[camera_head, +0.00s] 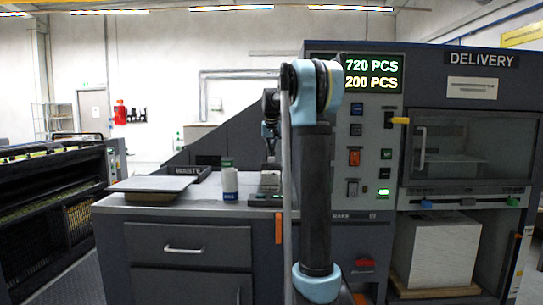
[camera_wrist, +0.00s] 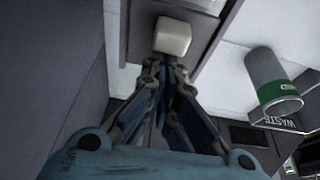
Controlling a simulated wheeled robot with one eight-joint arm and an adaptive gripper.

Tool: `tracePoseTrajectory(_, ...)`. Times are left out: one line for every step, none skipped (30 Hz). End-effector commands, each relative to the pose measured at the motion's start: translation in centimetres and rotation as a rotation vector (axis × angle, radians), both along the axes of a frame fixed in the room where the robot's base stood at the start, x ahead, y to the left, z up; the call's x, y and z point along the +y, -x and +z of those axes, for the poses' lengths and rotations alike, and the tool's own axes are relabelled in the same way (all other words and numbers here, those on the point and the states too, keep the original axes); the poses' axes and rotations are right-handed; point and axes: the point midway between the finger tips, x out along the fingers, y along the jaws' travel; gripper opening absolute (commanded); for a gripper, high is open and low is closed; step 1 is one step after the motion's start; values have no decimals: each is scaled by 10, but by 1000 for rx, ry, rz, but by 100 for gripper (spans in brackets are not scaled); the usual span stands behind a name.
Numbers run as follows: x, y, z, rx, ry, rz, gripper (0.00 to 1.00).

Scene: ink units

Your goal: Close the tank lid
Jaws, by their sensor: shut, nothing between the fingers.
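I cannot tell for certain which part is the tank lid. A small unit with a pale grey block (camera_head: 270,181) on a dark base stands on the counter, beside my arm. In the wrist view a pale, rounded block (camera_wrist: 173,36) lies just beyond my fingertips, on a dark grey strip. My gripper (camera_wrist: 160,64) is shut and empty, and its tips appear close to this block; I cannot tell whether they touch. In the head view my gripper (camera_head: 271,150) is above the small unit, partly hidden by my arm.
A flat grey panel (camera_head: 152,184) lies at the counter's left. The delivery cabinet (camera_head: 419,120) is at right.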

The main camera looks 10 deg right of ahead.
Motion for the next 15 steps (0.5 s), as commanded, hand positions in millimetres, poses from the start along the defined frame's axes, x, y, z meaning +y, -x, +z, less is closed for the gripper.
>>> tracePoseTrajectory(0, 0, 0, 0, 0, 0, 0)
tracePoseTrajectory(0, 0, 0, 0, 0, 0, 0)
tracePoseTrajectory(0, 0, 0, 0, 0, 0, 0)
tracePoseTrajectory(0, 0, 0, 0, 0, 0, 0)
tracePoseTrajectory(0, 0, 0, 0, 0, 0, 0)
tracePoseTrajectory(0, 0, 0, 0, 0, 0, 0)
tracePoseTrajectory(0, 1, 0, 0, 0, 0, 0)
tracePoseTrajectory(0, 2, 0, 0, 0, 0, 0)
tracePoseTrajectory(1, 4, 0, 0, 0, 0, 0)
tracePoseTrajectory(1, 7, 0, 0, 0, 0, 0)
tracePoseTrajectory(2, 10, 1, 0, 0, 0, 0)
tracePoseTrajectory(3, 16, 1, 0, 0, 0, 0)
tracePoseTrajectory(4, 20, 1, 0, 0, 0, 0)
tracePoseTrajectory(4, 24, 1, 0, 0, 0, 0)
tracePoseTrajectory(5, 31, 1, 0, 0, -1, 0)
